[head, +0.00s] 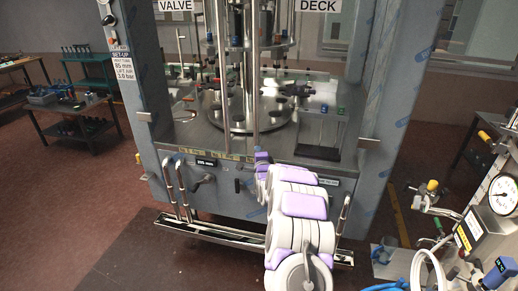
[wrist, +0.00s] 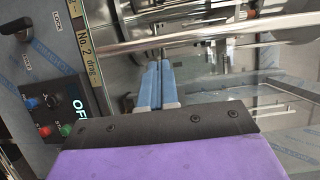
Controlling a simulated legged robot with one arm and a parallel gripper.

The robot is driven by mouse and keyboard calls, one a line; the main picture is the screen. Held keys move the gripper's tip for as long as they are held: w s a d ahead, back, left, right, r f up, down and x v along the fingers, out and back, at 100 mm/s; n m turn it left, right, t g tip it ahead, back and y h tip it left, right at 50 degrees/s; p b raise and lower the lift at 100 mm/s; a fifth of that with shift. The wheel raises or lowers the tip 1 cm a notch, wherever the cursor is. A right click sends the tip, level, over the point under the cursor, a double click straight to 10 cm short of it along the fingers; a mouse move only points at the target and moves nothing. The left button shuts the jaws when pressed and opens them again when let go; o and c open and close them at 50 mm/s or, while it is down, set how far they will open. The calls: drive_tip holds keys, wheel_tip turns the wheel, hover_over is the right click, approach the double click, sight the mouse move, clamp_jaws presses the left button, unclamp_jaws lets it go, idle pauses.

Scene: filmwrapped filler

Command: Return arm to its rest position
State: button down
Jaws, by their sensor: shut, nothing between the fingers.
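My arm, white with purple pads, reaches forward from the bottom of the head view toward the lower front of the filler machine (head: 230,170). My gripper (wrist: 156,84) shows in the wrist view with its two blue fingers together and nothing between them. In the head view the fingers are hard to make out, being small and mostly hidden by the arm. A shiny metal bar (wrist: 180,36) crosses the wrist view beyond the fingertips; I cannot tell the exact gap.
A control box (wrist: 58,108) with red and green buttons is left in the wrist view. A chrome step rail (head: 210,232) runs below the machine. Benches (head: 75,115) stand at the left. A gauge cabinet (head: 490,215) and blue hose are at the right. Floor at left is open.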

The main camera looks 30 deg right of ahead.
drive_tip(key=shift+s+a+f, duration=0.1)
drive_tip(key=shift+s+a, duration=0.15)
drive_tip(key=shift+s, duration=0.25)
drive_tip(key=s+a+r+n+g+y+b, duration=0.1)
drive_tip(key=s+a+n+g+y, duration=0.15)
drive_tip(key=a, duration=0.45)
drive_tip(key=s+a+r+n+g+y, duration=0.2)
drive_tip(key=s+a+n, duration=0.15)
drive_tip(key=a, duration=0.25)
drive_tip(key=s+a+n+g+y+b, duration=0.15)
drive_tip(key=s+a+n+g, duration=0.3)
drive_tip(key=s+a, duration=0.55)
drive_tip(key=s+a+n+g, duration=0.2)
drive_tip(key=s+n+g, duration=0.1)
drive_tip(key=s, duration=1.2)
drive_tip(key=s+a+n+g+b, duration=0.1)
drive_tip(key=s+a+n+g, duration=0.1)
drive_tip(key=s, duration=1.3)
drive_tip(key=s+a+f+n+g, duration=0.1)
drive_tip(key=s+n+g, duration=0.3)
drive_tip(key=s, duration=1.1)
drive_tip(key=shift+a+n+g+b, duration=0.35)
drive_tip(key=shift+a+n, duration=0.45)
drive_tip(key=shift+n, duration=0.45)
